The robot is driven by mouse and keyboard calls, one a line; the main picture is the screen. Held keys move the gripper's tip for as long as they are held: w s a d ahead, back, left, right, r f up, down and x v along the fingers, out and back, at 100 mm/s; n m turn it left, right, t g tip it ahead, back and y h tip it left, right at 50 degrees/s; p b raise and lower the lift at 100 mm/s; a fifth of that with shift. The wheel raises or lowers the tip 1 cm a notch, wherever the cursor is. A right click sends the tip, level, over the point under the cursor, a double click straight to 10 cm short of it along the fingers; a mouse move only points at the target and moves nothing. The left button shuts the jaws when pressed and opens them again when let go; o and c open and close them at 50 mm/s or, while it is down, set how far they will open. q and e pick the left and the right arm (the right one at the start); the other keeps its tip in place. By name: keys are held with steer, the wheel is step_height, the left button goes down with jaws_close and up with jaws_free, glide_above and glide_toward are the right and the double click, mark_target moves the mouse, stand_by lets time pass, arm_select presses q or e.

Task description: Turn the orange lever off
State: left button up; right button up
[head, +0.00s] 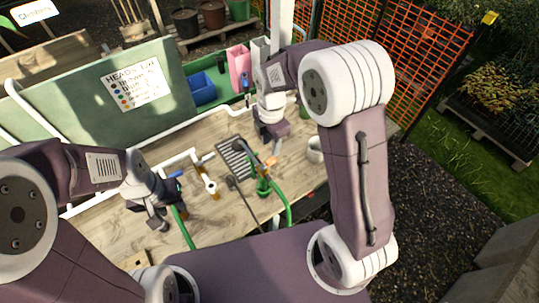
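A small orange piece, which looks like the orange lever (270,161), shows above a green fitting (263,187) near the middle of the wooden bench. My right gripper (273,146) hangs just behind and above the orange piece. Its fingertips are small and partly hidden, so I cannot tell whether it is open or touches the lever. My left gripper (150,220) is over the left part of the bench, well away from the orange lever. Its dark fingers look apart, with nothing visible between them.
The wooden bench (110,222) carries white pipes (180,158), a dark slotted grate (236,158) and a green hose (284,208). A pale pot (315,150) stands at right. A blue bin (202,88) and a sign board (137,85) are behind. Orange mesh fencing (420,60) stands at right.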

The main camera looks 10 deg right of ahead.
mark_target(271, 160)
step_height(271, 160, down, 8)
steer(key=shift+d+r+p, duration=0.15)
steer(key=shift+r+p, duration=0.05)
steer(key=shift+p, duration=0.7)
steer(key=shift+f, duration=0.35)
steer(key=shift+c, duration=0.6)
jaws_close()
